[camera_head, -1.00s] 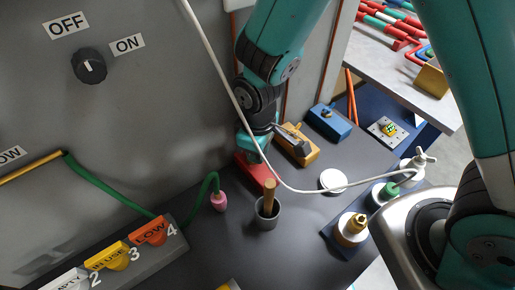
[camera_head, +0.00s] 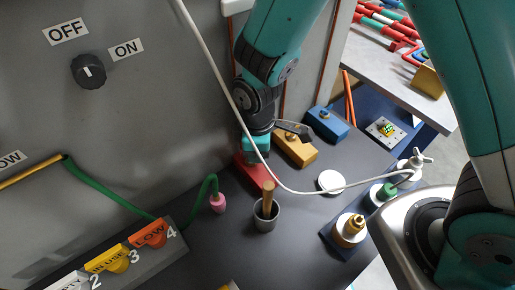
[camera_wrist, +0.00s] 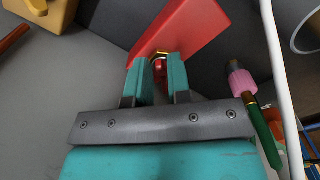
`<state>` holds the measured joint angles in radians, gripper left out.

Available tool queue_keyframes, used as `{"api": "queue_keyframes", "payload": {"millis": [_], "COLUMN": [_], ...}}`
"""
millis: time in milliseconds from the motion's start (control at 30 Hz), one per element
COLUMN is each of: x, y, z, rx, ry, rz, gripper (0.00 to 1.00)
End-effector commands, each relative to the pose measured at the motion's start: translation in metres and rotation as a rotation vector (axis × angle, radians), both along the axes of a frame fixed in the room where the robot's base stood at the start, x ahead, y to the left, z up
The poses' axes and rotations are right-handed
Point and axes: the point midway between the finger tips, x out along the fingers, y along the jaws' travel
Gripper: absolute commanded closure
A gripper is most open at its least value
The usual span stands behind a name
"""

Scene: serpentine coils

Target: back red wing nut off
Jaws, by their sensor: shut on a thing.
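The red block (camera_head: 250,172) stands on the dark bench against the grey panel. It also shows in the wrist view (camera_wrist: 188,28), with a brass-coloured end at its near face. My gripper (camera_wrist: 161,66) is at this face, its two teal fingers shut on the small red wing nut (camera_wrist: 160,71). Only a sliver of the nut shows between the fingers. I cannot tell how far it sits along its thread. In the head view my gripper (camera_head: 256,152) is just above the red block, and the nut is hidden there.
A yellow-orange block (camera_head: 297,149) and a blue block (camera_head: 328,124) stand close to the right. A grey cup (camera_head: 266,217) with a wooden handle and a pink fitting (camera_head: 218,203) on a green hose stand in front. A white hose (camera_head: 226,85) hangs across the view near my arm.

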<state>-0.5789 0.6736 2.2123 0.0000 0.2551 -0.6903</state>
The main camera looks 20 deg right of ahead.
Motion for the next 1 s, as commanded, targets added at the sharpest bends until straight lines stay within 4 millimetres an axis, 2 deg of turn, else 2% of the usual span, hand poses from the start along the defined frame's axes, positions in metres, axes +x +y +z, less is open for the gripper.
{"api": "queue_keyframes", "payload": {"millis": [133, 167, 200, 233, 567, 900, 1000], "x": [0.0, 0.0, 0.0, 0.0, 0.0, 0.001, 0.0], "y": [0.0, 0.0, 0.0, 0.0, 0.0, 0.0, 0.0], "z": [-0.002, -0.002, -0.002, -0.002, 0.005, 0.059, 0.069], "rx": [-0.001, -0.001, -0.001, -0.001, 0.001, 0.001, 0.001], "ry": [0.001, 0.001, 0.001, 0.001, -0.001, -0.003, -0.001], "rz": [-0.001, -0.001, -0.001, -0.001, -0.002, -0.001, -0.001], "gripper": [1.0, 0.8, 0.7, 0.68, 0.68, 0.68, 0.68]}}
